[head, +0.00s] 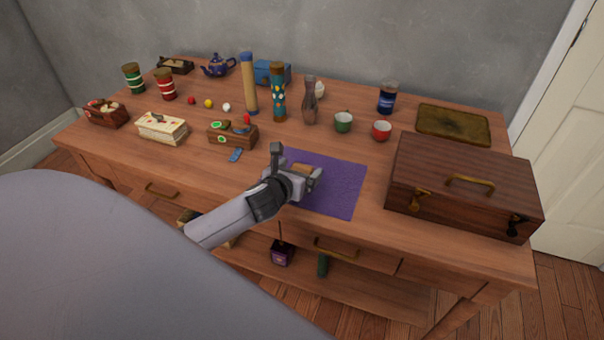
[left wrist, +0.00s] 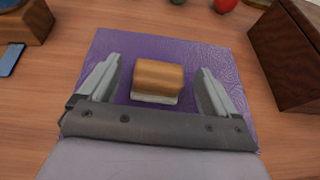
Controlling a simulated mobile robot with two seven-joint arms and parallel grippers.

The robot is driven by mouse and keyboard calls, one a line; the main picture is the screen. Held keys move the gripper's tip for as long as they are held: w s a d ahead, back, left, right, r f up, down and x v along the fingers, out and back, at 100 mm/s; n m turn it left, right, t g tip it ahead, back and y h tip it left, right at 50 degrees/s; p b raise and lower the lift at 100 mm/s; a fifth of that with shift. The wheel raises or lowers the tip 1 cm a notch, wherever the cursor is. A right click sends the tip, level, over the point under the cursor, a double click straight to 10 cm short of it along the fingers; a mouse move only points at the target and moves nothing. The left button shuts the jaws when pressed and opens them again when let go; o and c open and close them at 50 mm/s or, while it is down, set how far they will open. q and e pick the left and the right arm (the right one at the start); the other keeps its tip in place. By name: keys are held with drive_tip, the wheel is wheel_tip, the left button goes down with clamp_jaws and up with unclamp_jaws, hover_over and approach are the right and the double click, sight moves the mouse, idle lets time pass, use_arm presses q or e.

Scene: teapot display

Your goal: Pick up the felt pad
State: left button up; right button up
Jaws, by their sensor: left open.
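A small block with a tan wooden top and a pale layer underneath, which looks like the felt pad (left wrist: 158,76), lies on a purple mat (left wrist: 110,42). In the head view the block (head: 302,168) is partly hidden by my left gripper (head: 298,163), and the mat (head: 340,188) spreads to its right. My left gripper is open in the left wrist view (left wrist: 159,68). Its two fingers stand on either side of the block, with a gap on both sides, and nothing is held. My right gripper is not in view.
A large wooden case (head: 462,190) stands right of the mat. A box with a green mark (head: 233,135) and a small blue item (head: 235,155) lie to the left. Cups (head: 343,122), tubes (head: 249,85) and a teapot (head: 217,66) stand behind.

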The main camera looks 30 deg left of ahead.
sight(303, 166)
use_arm(q)
drive_tip(key=shift+x, duration=1.6)
drive_tip(key=shift+r, duration=0.1)
drive_tip(key=c, duration=1.1)
drive_tip(key=shift+o, duration=0.2)
